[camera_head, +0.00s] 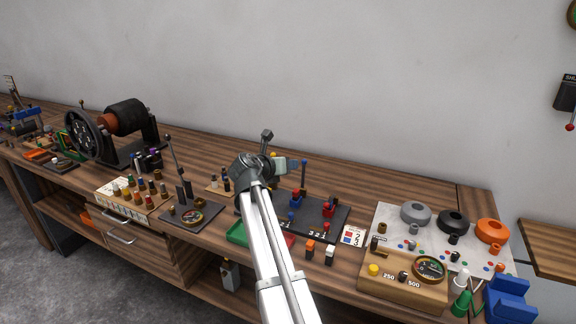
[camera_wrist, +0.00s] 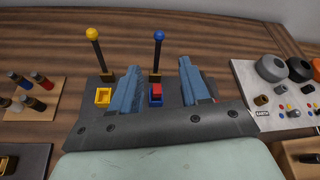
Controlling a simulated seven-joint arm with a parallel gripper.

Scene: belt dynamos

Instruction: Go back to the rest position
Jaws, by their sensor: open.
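My gripper (camera_wrist: 161,66) is open. Its two blue-grey fingers stand apart with nothing held between them. In the head view my gripper (camera_head: 280,163) is above the bench, over the back left of a dark board (camera_head: 322,217). In the wrist view a blue-topped post (camera_wrist: 158,55) and a blue cup with a red block (camera_wrist: 156,89) show in the gap between the fingers. A yellow-topped post (camera_wrist: 95,52) and a yellow cup (camera_wrist: 103,96) are left of the fingers. My arm hides part of the board in the head view.
A pale board with grey, black and orange rings (camera_head: 491,231) lies to the right. A wooden gauge box (camera_head: 400,282) is in front of it. A lever stand (camera_head: 184,192) and a dynamo (camera_head: 122,118) are to the left. The bench's back strip is clear.

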